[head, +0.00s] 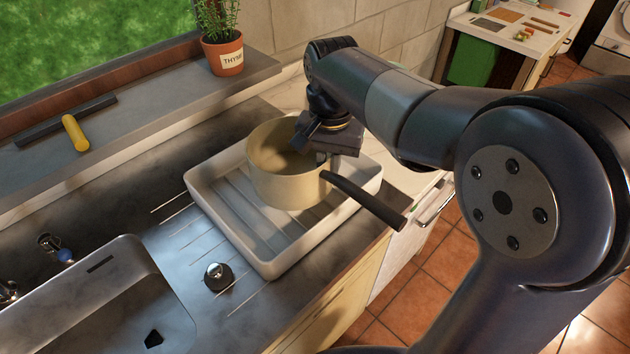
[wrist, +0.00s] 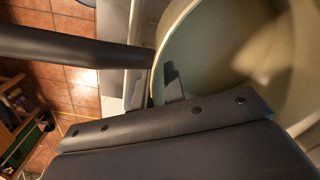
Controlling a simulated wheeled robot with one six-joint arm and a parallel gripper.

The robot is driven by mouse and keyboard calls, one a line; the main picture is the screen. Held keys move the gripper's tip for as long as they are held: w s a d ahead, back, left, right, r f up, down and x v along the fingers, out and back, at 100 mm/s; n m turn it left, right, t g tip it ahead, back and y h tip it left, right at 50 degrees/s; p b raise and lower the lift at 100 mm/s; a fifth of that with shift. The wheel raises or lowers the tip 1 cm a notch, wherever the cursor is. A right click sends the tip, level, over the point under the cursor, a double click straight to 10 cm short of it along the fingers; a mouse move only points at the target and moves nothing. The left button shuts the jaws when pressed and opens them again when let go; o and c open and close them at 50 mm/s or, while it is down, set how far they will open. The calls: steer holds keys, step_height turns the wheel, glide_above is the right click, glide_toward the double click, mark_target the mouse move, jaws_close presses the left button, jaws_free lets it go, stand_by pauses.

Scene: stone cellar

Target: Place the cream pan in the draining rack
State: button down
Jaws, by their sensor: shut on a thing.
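The cream pan (head: 284,182) is in the head view, upright, over the far right part of the white draining rack (head: 266,268). Its dark handle (head: 366,202) points to the lower right, past the rack's edge. I cannot tell whether the pan's base touches the rack. My gripper (head: 322,150) is at the pan's right rim and is shut on it. The fingertips are mostly hidden by the gripper body and the pan wall. In the wrist view the pan's inside (wrist: 215,60) fills the upper right, and the handle (wrist: 70,48) runs to the left.
The sink (head: 110,290) is at the lower left, with a dark stopper (head: 218,277) on the counter beside the rack. A thyme pot (head: 223,52) and a yellow-handled squeegee (head: 75,132) are on the window ledge. The rack's near left part is empty.

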mark_target(328, 187)
steer(key=shift+f, duration=2.85)
steer(key=shift+f, duration=0.1)
steer(key=shift+f, duration=0.1)
steer(key=c, duration=1.5)
jaws_free()
step_height(328, 187, up, 12)
steer(key=shift+r+p, duration=0.2)
steer(key=shift+p, duration=0.1)
